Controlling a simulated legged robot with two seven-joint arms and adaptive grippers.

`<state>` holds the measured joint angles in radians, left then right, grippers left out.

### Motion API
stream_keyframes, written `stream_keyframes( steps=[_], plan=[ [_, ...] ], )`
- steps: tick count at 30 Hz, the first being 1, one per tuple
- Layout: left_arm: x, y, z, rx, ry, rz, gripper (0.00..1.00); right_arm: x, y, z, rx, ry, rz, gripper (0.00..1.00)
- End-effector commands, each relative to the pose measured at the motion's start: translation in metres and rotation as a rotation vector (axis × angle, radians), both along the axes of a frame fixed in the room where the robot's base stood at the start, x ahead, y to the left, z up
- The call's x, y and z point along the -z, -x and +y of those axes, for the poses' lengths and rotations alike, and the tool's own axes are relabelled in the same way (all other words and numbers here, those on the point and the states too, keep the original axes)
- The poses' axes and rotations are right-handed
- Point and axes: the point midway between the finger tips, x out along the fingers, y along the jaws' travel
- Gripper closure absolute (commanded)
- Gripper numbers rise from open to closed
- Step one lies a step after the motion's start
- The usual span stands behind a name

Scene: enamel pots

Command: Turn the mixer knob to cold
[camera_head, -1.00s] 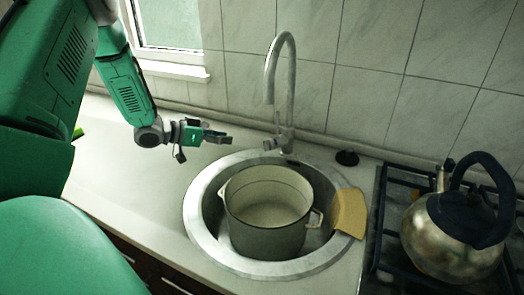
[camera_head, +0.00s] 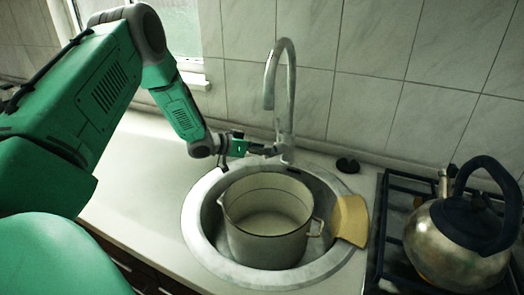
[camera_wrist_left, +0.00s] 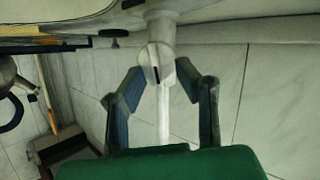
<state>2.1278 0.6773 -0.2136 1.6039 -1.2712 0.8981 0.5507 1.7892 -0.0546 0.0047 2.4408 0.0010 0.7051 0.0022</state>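The mixer tap (camera_head: 290,100) is a chrome faucet with a tall curved spout behind the sink. In the left wrist view my left gripper (camera_wrist_left: 160,75) is open, with one finger on each side of the knob; I see gaps rather than clear contact. In the head view the fingers largely hide the knob. My right gripper is not in view.
A pot (camera_head: 268,230) stands in the round sink (camera_head: 195,225) in front of the tap. A yellow cloth or sponge (camera_head: 351,219) lies on the sink's right rim. A small black object (camera_head: 347,165) sits behind it. A kettle (camera_head: 450,245) stands on the stove at right. The left counter is clear.

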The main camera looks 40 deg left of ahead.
Motion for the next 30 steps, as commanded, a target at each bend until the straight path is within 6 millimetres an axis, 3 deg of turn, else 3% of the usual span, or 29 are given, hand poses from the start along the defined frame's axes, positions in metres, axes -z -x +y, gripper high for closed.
stream_keyframes(
  steps=[7,10,22,30],
  plan=[
    [0.0000,-0.0006,-0.0004,0.000,0.000,0.000,0.72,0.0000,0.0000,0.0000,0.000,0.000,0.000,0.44],
    [0.0000,-0.0006,-0.0004,0.000,0.000,0.000,1.00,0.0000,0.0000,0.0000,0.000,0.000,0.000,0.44],
    [0.0002,-0.0005,0.0000,0.000,-0.029,-0.008,1.00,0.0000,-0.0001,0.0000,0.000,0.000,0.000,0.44],
    [0.0010,0.0008,-0.0024,-0.002,-0.171,-0.047,1.00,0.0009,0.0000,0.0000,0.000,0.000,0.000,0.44]
  ],
)
